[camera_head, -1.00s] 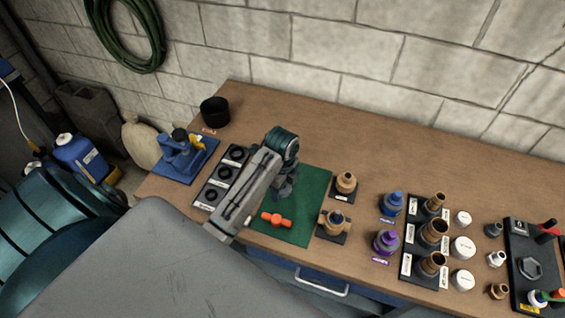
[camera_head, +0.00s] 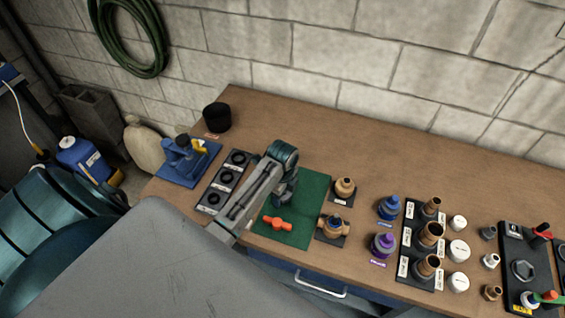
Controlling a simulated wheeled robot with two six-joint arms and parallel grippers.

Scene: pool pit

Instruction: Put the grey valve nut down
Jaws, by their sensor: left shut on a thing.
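My left gripper (camera_head: 285,192) is over the green mat (camera_head: 313,197) on the brown workbench. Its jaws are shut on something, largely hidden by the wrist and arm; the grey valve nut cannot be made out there. An orange-red handle (camera_head: 277,223) lies on the mat just in front of the gripper. My right gripper is not in view.
Left of the mat are a black tray with rings (camera_head: 213,198), a blue vise (camera_head: 186,161) and a black cup (camera_head: 217,117). To its right stand brass fittings (camera_head: 345,188), blue (camera_head: 389,207) and purple (camera_head: 383,245) bottles, and white caps (camera_head: 458,251). The bench's back strip is clear.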

